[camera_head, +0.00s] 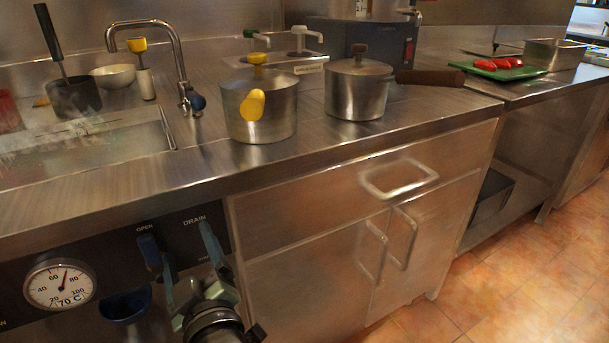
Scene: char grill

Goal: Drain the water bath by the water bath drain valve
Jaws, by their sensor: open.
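The water bath (85,155) is a steaming rectangular basin sunk into the steel counter at the left. Below it, a dark front panel carries the labels OPEN and DRAIN. A blue lever (149,250), likely the drain valve handle, stands just under OPEN; its lower part is hidden by my gripper. My gripper (186,243) is open in front of the panel, its two fingers pointing up. The left finger is close to the lever's right side; I cannot tell if they touch. No object shows between the fingers.
A dial thermometer (60,284) and a blue funnel-shaped part (126,306) sit left of my gripper. A drawer and cabinet with protruding handles (398,178) are to the right. A tap (180,60) and two pots (259,105) stand on the counter above. The tiled floor at right is clear.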

